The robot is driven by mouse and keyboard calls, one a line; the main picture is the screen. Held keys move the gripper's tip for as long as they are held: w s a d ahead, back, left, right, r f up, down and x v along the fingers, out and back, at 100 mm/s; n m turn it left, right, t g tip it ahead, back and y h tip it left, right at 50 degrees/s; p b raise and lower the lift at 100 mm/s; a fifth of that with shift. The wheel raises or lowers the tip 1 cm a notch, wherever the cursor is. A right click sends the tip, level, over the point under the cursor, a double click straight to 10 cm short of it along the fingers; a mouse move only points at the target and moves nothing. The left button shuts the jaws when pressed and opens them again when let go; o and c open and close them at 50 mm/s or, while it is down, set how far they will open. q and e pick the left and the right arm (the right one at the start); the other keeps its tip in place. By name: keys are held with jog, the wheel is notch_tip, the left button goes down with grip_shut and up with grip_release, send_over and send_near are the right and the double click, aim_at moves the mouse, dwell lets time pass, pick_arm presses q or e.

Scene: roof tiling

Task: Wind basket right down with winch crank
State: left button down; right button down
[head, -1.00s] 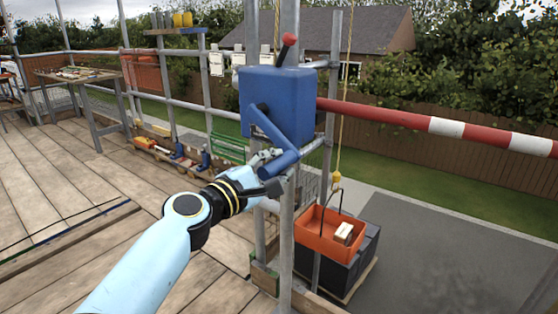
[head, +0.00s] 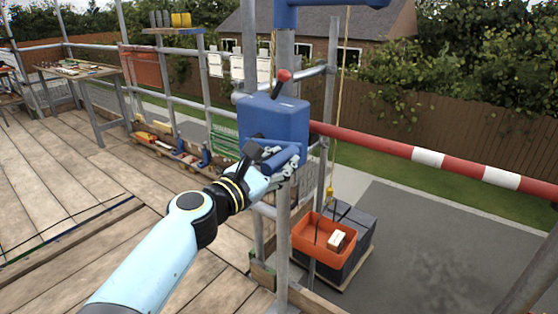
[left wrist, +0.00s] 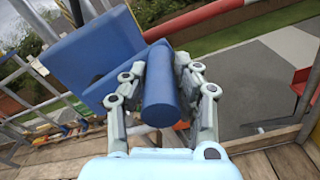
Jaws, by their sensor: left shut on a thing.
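The blue winch (head: 275,120) is fixed to a scaffold pole and has a red-knobbed lever (head: 284,76) on top. My left gripper (head: 272,163) is at the winch's lower front, shut on the blue crank handle (left wrist: 160,98). In the left wrist view its fingers (left wrist: 160,75) lie on both sides of the handle. The orange basket (head: 312,243) hangs from a yellow rope hook (head: 330,191) beyond the scaffold, with a pale block (head: 336,240) inside. I cannot tell the gap beneath it. My right gripper is not in view.
A dark stack (head: 358,222) on a pallet is by the basket on the grey paving (head: 430,250). A red and white rail (head: 400,148) runs right from the scaffold. A workbench (head: 75,70) stands far left on the plank deck (head: 60,170).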

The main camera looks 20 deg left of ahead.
pick_arm(q)
jog(key=shift+w+r, duration=0.15)
jog(key=shift+r, duration=0.6)
jog(key=shift+a, duration=0.1)
jog(key=c, duration=1.3)
grip_release()
jog(key=shift+o, duration=1.4)
jog(key=shift+a+f, duration=0.1)
jog(key=shift+d, duration=0.2)
jog(key=shift+f, duration=0.1)
jog(key=shift+s+a, duration=0.15)
jog(key=shift+s, duration=0.1)
jog(key=v, duration=1.1)
jog(key=shift+s, duration=0.35)
